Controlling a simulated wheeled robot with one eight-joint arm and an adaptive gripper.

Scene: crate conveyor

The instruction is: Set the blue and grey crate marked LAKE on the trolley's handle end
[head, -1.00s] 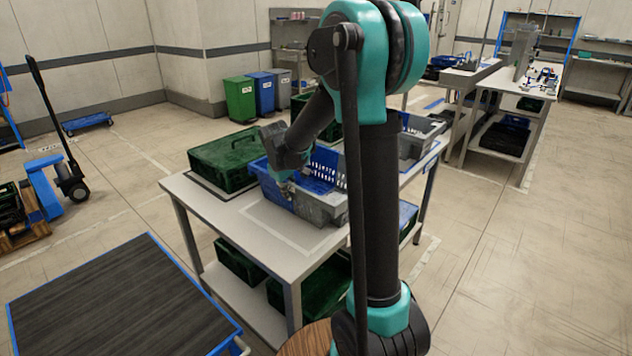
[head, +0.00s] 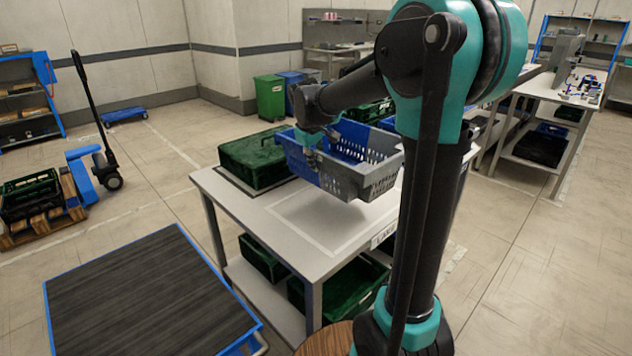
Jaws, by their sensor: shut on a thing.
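The blue and grey crate (head: 345,178) hangs a little above the white table (head: 300,240), over a marked rectangle on its top. My gripper (head: 311,150) is shut on the crate's near left rim; its fingertips are small and partly hidden. No LAKE marking can be read on the crate. The trolley (head: 150,295) has a dark, bare deck with a blue edge and stands at the lower left. A piece of bar shows at its near right corner (head: 262,343), mostly cut off by the frame.
A closed green crate (head: 255,157) sits on the table, left of the held crate. More green crates (head: 262,258) stand on the shelf below. A pallet jack (head: 95,165) with a loaded pallet stands at the left. Floor is clear between trolley and pallet jack.

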